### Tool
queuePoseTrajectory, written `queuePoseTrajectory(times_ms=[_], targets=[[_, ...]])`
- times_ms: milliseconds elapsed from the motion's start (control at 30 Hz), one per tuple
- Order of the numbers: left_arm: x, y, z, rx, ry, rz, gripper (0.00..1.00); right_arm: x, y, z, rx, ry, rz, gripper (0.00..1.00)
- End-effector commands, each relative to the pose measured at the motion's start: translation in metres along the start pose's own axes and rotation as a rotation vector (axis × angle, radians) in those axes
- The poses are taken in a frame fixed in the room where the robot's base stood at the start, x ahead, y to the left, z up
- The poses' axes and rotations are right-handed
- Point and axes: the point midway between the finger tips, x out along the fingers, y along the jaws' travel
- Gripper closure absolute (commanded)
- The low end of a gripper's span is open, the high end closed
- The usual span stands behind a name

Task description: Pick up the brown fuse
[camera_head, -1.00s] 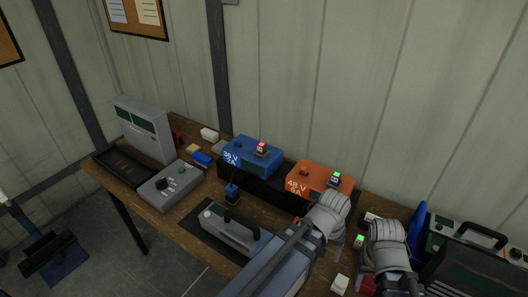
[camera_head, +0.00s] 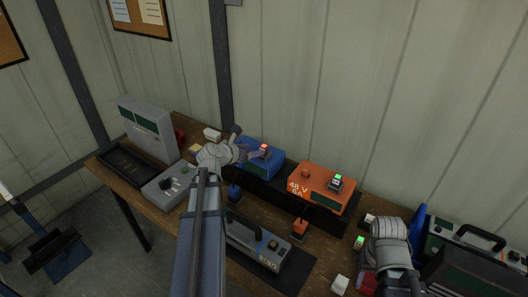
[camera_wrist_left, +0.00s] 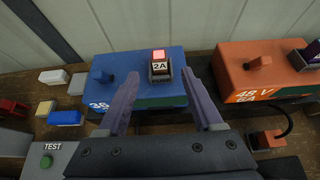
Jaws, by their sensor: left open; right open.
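I cannot clearly make out a brown fuse. A small block marked 2A (camera_wrist_left: 160,68) with a red-lit top sits in a holder on the blue 36 V charger (camera_wrist_left: 180,83); its body colour is hard to tell. It also shows in the head view (camera_head: 264,150). My left gripper (camera_head: 254,152) is open, its two fingers reaching over the blue charger (camera_head: 254,165). In the left wrist view its fingers (camera_wrist_left: 165,75) stand on either side of the 2A block, apart from it. My right gripper (camera_head: 368,268) is at the lower right, its fingers mostly hidden by its wrist.
Small yellow (camera_wrist_left: 45,108), blue (camera_wrist_left: 65,117) and white (camera_wrist_left: 54,76) blocks lie left of the blue charger. A grey tester (camera_wrist_left: 40,155) is nearer. The wall is close behind.

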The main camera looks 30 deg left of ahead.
Motion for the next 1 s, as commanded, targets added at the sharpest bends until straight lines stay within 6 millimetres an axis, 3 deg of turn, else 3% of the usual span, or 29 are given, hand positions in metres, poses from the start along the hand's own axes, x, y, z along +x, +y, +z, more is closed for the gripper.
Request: queuePoseTrajectory(times_ms=[167, 400, 600, 1000], targets=[[0.004, 0.002, -0.001, -0.009, -0.002, 0.001, 0.32, 0.003, 0.000, 0.000, 0.000, 0.000, 0.000, 0.43], [0.027, 0.001, -0.002, -0.006, -0.001, 0.000, 0.32, 0.015, -0.001, -0.001, 0.001, 0.000, 0.000, 0.43], [0.032, 0.001, -0.002, -0.005, -0.001, 0.001, 0.32, 0.017, -0.002, -0.001, 0.001, 0.000, 0.000, 0.43], [0.079, 0.002, -0.006, -0.004, 0.000, 0.000, 0.32, 0.043, -0.004, -0.003, 0.002, 0.000, 0.000, 0.43]])
